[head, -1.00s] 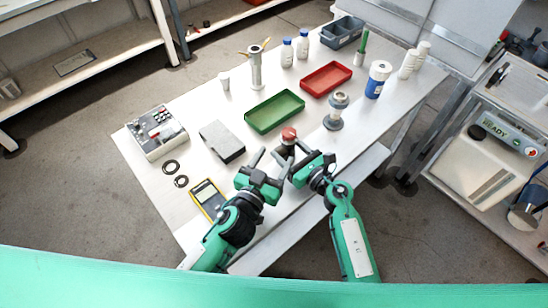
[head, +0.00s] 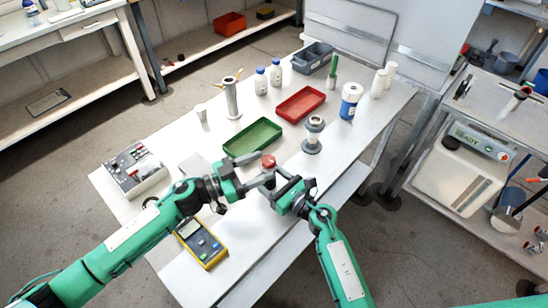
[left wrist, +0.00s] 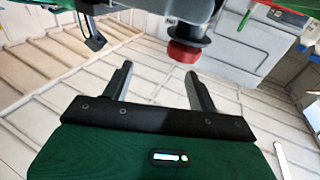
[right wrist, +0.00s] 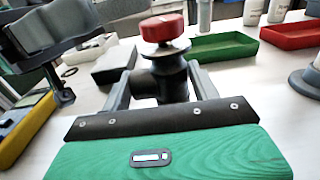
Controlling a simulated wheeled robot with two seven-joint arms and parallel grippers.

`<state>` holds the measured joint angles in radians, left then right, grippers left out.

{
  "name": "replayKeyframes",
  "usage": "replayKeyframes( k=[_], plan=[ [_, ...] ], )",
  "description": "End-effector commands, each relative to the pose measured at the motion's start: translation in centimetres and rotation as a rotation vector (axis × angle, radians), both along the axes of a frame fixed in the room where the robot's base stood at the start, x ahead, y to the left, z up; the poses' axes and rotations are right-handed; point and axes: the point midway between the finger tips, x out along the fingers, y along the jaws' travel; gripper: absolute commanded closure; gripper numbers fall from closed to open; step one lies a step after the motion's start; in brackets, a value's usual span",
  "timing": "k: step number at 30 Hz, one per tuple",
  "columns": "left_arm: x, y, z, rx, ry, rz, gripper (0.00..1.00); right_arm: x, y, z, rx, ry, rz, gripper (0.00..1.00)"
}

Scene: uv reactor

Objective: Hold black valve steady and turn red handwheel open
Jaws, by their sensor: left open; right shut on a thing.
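The black valve (right wrist: 170,82) stands upright with the red handwheel (right wrist: 162,28) on its top; the handwheel also shows in the head view (head: 268,161). My right gripper (right wrist: 159,74) is shut on the valve's black body, one finger on each side, below the wheel. My left gripper (head: 255,169) is open and empty, close to the left of the handwheel. In the left wrist view, the red handwheel (left wrist: 184,52) lies just beyond the tip of the right-hand finger, not between the fingers. In the head view, the grippers mostly hide the valve body.
On the table, a green tray (head: 230,147), a red tray (head: 278,112) and a grey-white fitting (head: 313,140) stand behind the valve. A yellow multimeter (head: 203,243) lies beneath my left arm. A control box (head: 135,172) stands at the left.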

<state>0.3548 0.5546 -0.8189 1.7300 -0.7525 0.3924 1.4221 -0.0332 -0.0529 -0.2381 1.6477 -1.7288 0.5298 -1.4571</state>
Motion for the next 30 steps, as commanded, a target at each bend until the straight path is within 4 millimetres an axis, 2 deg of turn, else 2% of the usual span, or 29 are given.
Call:
replayKeyframes(
  k=[3, 7, 21, 30],
  plan=[
    [1.2, 1.7, -1.4, 0.056, 0.005, -0.009, 0.41, 0.0, 0.0, 0.0, 0.001, 0.001, 0.001, 0.69],
    [1.9, 1.9, -1.9, 0.076, 0.01, -0.012, 0.41, 0.0, 0.0, 0.0, 0.001, 0.001, 0.001, 0.69],
    [4.3, -3.8, -1.9, 0.077, 0.009, -0.011, 0.41, 0.0, 0.0, 0.0, 0.0, 0.0, 0.0, 0.69],
    [4.6, -4.6, -1.9, 0.079, 0.009, -0.011, 0.41, 0.0, 0.0, 0.0, 0.0, 0.0, 0.0, 0.69]
  ],
)
